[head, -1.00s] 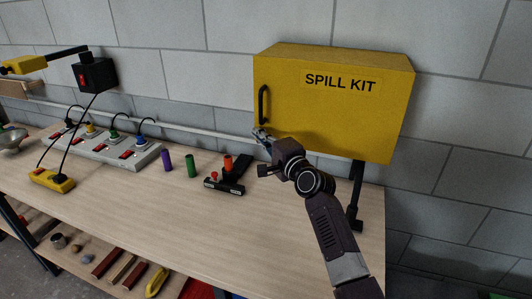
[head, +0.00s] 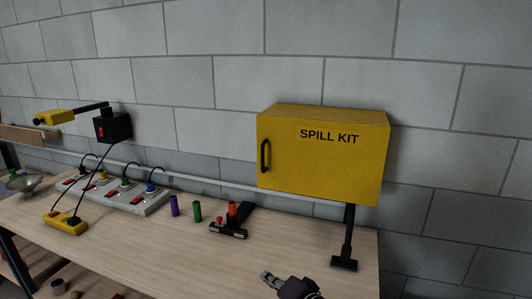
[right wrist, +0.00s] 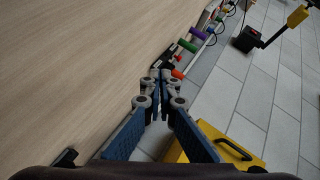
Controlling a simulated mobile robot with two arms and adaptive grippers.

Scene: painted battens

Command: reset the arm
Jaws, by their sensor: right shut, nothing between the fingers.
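My right gripper (head: 270,278) is at the bottom of the head view, over the front right part of the workbench (head: 300,240). In the right wrist view my right gripper (right wrist: 161,82) has its fingertips together with nothing between them. It is apart from the yellow spill kit box (head: 320,155), whose door is closed and whose black handle (head: 265,156) is at its left edge. The box also shows at the bottom of the right wrist view (right wrist: 190,150). My left gripper is not in view.
On the bench stand purple (head: 174,206), green (head: 197,211) and orange (head: 232,209) cylinders, the orange one at a black fixture (head: 228,231). A power strip (head: 150,205) with several plugs and a yellow socket block (head: 66,222) lie left. The bench's front middle is clear.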

